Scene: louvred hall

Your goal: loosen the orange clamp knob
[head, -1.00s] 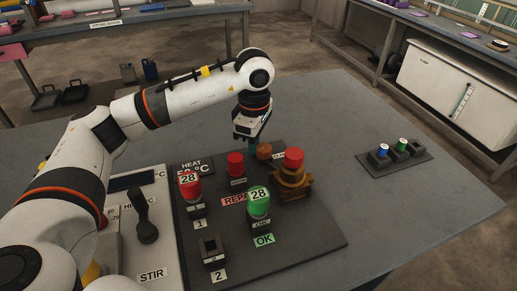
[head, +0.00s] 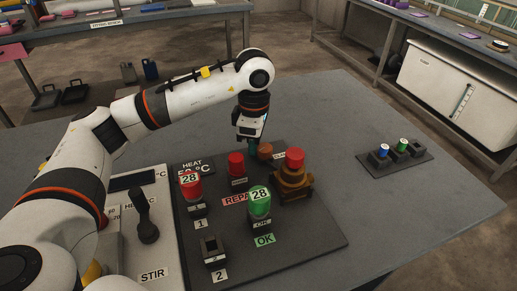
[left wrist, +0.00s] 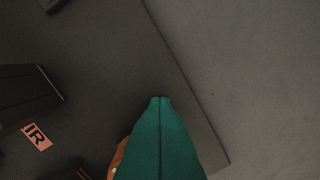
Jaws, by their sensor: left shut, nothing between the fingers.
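The orange knob (head: 265,151) stands at the back of the dark panel (head: 325,236), behind the red-topped brown fixture. My left gripper (head: 252,150) points down close to the knob's left side in the head view. Its teal fingers (left wrist: 160,98) are pressed together with nothing between them. In the left wrist view a strip of orange (left wrist: 118,155), apparently the knob, shows beside the fingers, which hide the rest. I cannot tell whether fingers and knob touch. My right gripper is not in view.
The brown fixture with a red top (head: 293,178) is close to the knob. A red cap (head: 236,161), a red cylinder (head: 190,186) and a green cylinder (head: 259,202) also stand up. A small rack (head: 393,158) sits at the right; the table between is clear.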

